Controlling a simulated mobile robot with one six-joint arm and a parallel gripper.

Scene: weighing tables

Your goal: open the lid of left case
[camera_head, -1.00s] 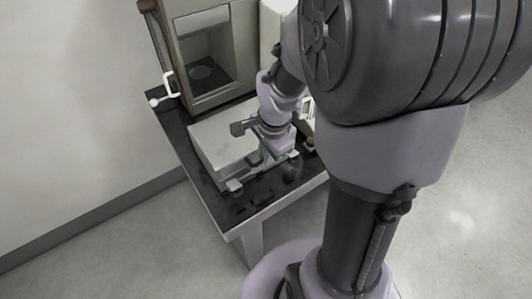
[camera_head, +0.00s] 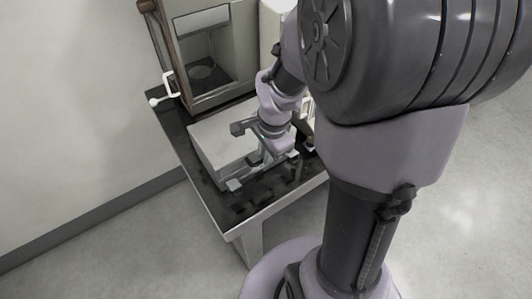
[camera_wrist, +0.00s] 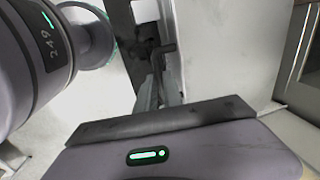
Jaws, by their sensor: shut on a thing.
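A white case (camera_head: 212,142) with a flat, pale lid sits on the dark table top in the head view. The lid appears down. My gripper (camera_head: 264,171) is at the case's front edge, shut on a part of it that the fingers hide. In the wrist view, the case's pale surface (camera_wrist: 225,50) fills the right of centre, and my gripper (camera_wrist: 158,85) reaches down along its edge. The exact contact is hidden, and my arm covers the case's right end.
A glass-fronted cabinet (camera_head: 232,88) stands behind the case, with a white handle (camera_head: 171,84) at its left. The table's (camera_head: 178,128) front strip holds small dark shapes, too unclear to name. A wall is left; open floor (camera_head: 130,262) lies in front.

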